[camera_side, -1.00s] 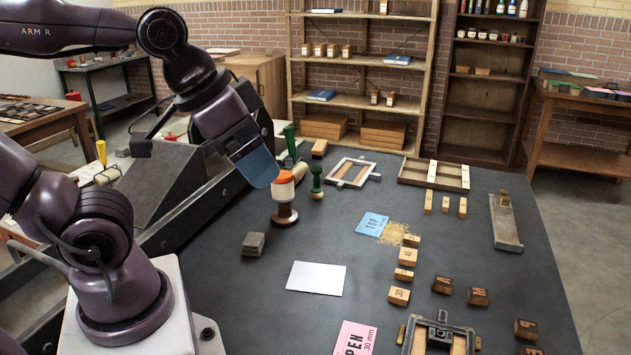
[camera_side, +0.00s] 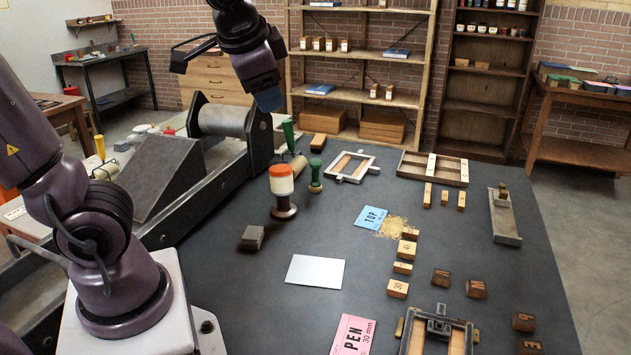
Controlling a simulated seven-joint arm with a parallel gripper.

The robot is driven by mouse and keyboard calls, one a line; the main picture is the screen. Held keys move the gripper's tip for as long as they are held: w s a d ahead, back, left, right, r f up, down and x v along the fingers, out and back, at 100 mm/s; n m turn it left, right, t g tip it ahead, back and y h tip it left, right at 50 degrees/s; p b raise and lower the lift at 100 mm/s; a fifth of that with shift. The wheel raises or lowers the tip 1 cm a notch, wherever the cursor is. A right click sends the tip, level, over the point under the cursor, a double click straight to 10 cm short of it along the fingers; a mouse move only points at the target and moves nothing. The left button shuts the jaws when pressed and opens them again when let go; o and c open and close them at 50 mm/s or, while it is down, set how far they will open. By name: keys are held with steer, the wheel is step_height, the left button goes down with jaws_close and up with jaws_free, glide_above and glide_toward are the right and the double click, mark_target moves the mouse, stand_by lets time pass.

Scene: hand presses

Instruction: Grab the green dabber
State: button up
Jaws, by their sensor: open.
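The green dabber (camera_side: 316,175) stands upright on the dark table, with a dark green knob and a pale wooden foot. One blue finger shows; the other is mostly hidden by the gripper body.
A grey block (camera_side: 252,238) and white sheet (camera_side: 315,271) lie in front. A wooden frame (camera_side: 349,167) lies to the right.

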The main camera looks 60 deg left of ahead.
mark_target(316, 174)
steer(key=w+a+m+t+y, duration=0.4)
steer(key=w+a+m+y, duration=0.7)
steer(key=w+a+m, duration=0.85)
steer(key=f, duration=1.1)
steer(key=s+a+f+m, duration=0.1)
steer(key=f, duration=1.1)
steer(key=a+f+m, duration=0.1)
steer(key=f, duration=1.1)
steer(key=shift+s+f+m, duration=0.1)
steer(key=shift+s+m, duration=0.15)
steer(key=shift+s, duration=0.05)
steer(key=x, duration=0.7)
steer(key=shift+w+a, duration=0.1)
steer(key=shift+a, duration=0.15)
steer(key=shift+f+x, duration=0.1)
steer(key=shift+x, duration=1.2)
steer(key=shift+f+x, duration=0.15)
steer(key=shift+x, duration=1.15)
jaws_close()
